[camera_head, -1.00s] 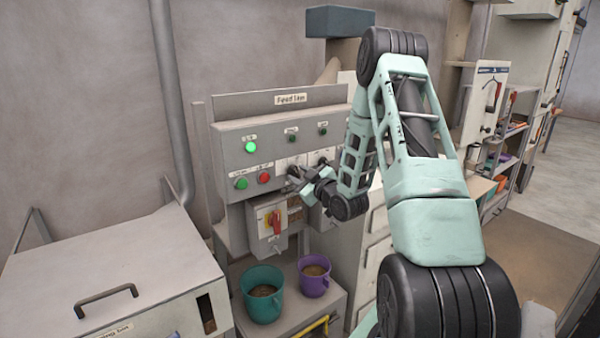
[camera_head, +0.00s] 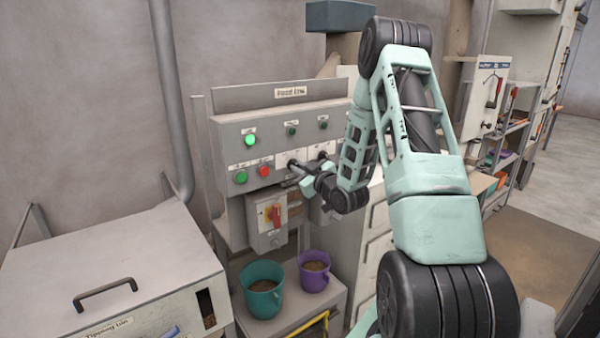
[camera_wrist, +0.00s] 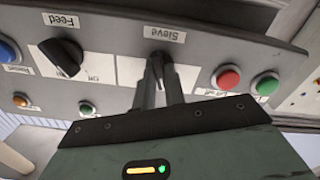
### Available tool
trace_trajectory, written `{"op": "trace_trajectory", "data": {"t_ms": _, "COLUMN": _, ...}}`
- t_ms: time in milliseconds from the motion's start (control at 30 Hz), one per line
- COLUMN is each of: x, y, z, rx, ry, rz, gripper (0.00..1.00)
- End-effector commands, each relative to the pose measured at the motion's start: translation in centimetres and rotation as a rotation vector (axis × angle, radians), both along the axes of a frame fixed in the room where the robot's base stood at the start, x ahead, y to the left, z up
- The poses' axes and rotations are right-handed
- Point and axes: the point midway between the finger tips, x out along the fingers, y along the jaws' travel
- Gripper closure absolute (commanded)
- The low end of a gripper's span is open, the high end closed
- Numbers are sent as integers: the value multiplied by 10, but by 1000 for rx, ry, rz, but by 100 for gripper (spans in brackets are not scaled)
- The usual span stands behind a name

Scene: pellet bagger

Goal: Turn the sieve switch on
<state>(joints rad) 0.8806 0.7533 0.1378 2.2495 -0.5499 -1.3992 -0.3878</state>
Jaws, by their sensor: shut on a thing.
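The sieve switch (camera_wrist: 157,60) is a small dark knob below the upside-down label "Sieve" (camera_wrist: 165,36) on the grey panel in the wrist view. My gripper (camera_wrist: 160,72) has one finger on each side of the knob and is shut on it. The fingers hide much of the knob, so its exact angle is hard to tell. In the head view my gripper (camera_head: 294,165) meets the front of the feed line panel (camera_head: 228,140), right of the red button.
The feed switch (camera_wrist: 61,57) is a black knob beside the sieve switch. A green button (camera_head: 241,178) and red button (camera_head: 264,171) lie left of my gripper. A green lamp (camera_head: 250,140) is lit above. A red-handled isolator (camera_head: 274,215) and two buckets (camera_head: 262,270) are below.

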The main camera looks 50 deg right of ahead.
Motion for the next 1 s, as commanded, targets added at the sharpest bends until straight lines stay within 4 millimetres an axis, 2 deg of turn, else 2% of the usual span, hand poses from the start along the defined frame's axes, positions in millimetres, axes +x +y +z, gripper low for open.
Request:
{"op": "trace_trajectory", "data": {"t_ms": 700, "x": -1, "y": -1, "z": -1, "rx": 624, "ry": -151, "rz": 0, "gripper": 100}}
{"op": "trace_trajectory", "data": {"t_ms": 1000, "x": -1, "y": -1, "z": -1, "rx": 806, "ry": -193, "rz": -1, "gripper": 100}}
